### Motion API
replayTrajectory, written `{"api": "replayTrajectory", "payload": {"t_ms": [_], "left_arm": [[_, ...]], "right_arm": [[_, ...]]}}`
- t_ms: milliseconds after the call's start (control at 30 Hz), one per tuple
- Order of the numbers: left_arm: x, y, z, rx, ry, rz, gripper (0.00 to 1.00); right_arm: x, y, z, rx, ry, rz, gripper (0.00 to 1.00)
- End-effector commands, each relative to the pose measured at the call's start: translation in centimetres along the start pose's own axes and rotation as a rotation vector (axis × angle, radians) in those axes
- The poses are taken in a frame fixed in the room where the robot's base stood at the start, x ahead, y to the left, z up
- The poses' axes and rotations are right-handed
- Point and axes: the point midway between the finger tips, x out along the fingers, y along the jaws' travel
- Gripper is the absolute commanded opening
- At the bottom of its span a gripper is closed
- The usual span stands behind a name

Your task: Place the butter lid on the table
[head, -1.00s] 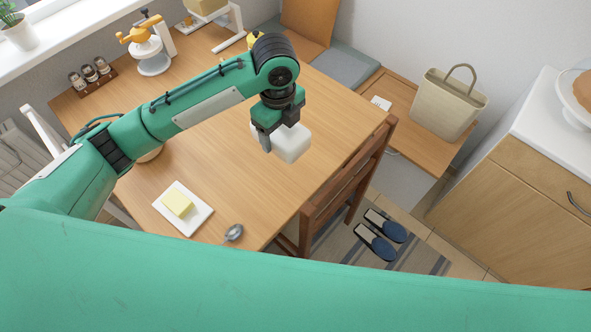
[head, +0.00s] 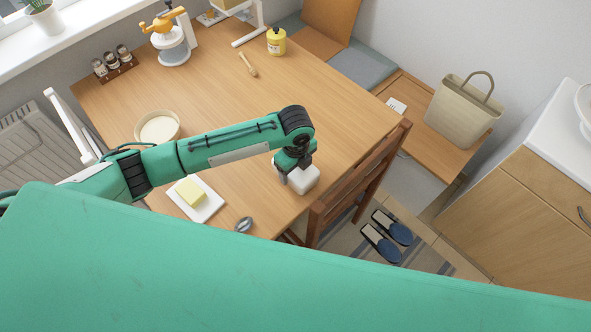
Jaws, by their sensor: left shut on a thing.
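The white butter lid (head: 301,180) is in my left gripper (head: 289,177), near the right edge of the wooden table (head: 340,100). The gripper is shut on it. The lid is at or just above the tabletop; I cannot tell whether it touches. The butter (head: 190,193) is a yellow block on a white dish (head: 208,207) to the left, partly behind my arm. My right gripper is not in view.
A spoon (head: 243,225) lies near the dish. A bowl (head: 158,128) stands left, behind my arm. A wooden chair (head: 345,197) stands close against the table's right edge. A yellow bottle (head: 277,42) and a wooden utensil (head: 248,65) are farther back. The table's middle is clear.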

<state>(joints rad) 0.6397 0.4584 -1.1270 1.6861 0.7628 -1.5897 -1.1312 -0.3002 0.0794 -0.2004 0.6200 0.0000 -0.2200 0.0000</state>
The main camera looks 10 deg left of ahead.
Motion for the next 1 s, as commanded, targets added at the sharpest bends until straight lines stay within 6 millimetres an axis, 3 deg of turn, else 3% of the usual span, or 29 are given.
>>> {"api": "replayTrajectory", "payload": {"t_ms": [133, 500, 533, 633, 1000], "left_arm": [[2.0, 0.0, 0.0, -0.001, 0.001, 0.002, 0.42], [2.5, 0.0, 0.0, 0.000, 0.000, 0.000, 0.42], [2.5, 0.0, 0.0, 0.000, 0.000, 0.000, 0.75], [2.5, 0.0, 0.0, 0.000, 0.000, 0.000, 0.93], [1.9, 0.0, 0.0, 0.000, 0.000, -0.001, 0.93]], "right_arm": [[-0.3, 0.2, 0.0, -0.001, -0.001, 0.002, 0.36], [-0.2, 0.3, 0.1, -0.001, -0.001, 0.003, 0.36], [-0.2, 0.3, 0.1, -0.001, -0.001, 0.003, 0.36], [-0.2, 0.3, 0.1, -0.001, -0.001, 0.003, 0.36], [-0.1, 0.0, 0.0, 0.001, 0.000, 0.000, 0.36]]}}
